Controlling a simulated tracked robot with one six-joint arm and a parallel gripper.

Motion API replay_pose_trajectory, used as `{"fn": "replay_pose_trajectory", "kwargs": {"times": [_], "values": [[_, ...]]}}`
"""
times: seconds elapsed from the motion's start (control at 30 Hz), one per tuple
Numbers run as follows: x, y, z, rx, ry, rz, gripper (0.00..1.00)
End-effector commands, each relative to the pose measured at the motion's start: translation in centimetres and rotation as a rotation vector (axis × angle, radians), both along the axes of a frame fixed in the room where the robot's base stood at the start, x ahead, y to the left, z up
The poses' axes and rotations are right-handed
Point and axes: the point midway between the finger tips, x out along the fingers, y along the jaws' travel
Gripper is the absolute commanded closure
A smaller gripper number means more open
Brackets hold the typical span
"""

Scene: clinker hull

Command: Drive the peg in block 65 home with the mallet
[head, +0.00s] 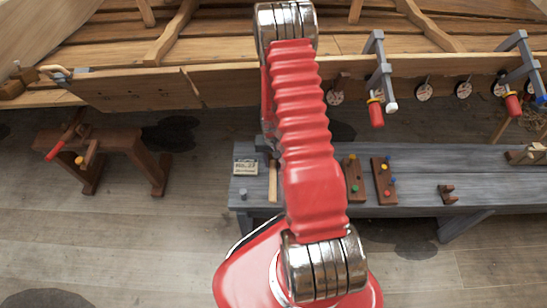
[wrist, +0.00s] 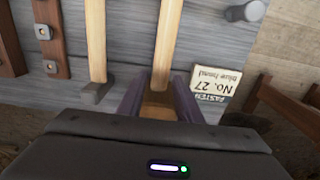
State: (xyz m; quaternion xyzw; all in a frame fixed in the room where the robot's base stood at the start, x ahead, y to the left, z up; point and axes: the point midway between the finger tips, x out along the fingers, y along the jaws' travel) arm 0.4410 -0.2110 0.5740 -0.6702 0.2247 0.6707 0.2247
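A wooden mallet handle (head: 272,180) lies on the grey bench, left of my red arm. In the wrist view a wooden handle (wrist: 167,40) runs between the purple fingers of my gripper (wrist: 161,85). A wider wooden part shows between the fingers, which stand apart with gaps beside the handle. In the head view my gripper is mostly hidden behind my arm. Two brown blocks with coloured pegs, one (head: 353,180) and another (head: 384,181), lie right of my arm. I cannot read their numbers, so I cannot tell which is 65.
A second wooden handle with a grey end (wrist: 96,45) lies beside the first. A card reading No. 27 (head: 245,167) and a small grey cylinder (head: 242,194) are at the bench's left end. A small brown bracket (head: 447,194) lies to the right. The hull (head: 230,90) rises behind.

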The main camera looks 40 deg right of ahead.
Motion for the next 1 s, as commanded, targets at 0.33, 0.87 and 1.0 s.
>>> {"fn": "replay_pose_trajectory", "kwargs": {"times": [0.33,0.87,1.0], "values": [[0.0,0.0,-2.7,0.001,0.001,0.001,0.68],[0.0,0.0,-3.1,-0.001,-0.001,0.001,0.76],[0.0,0.0,-3.1,-0.001,-0.001,0.001,0.86]]}}
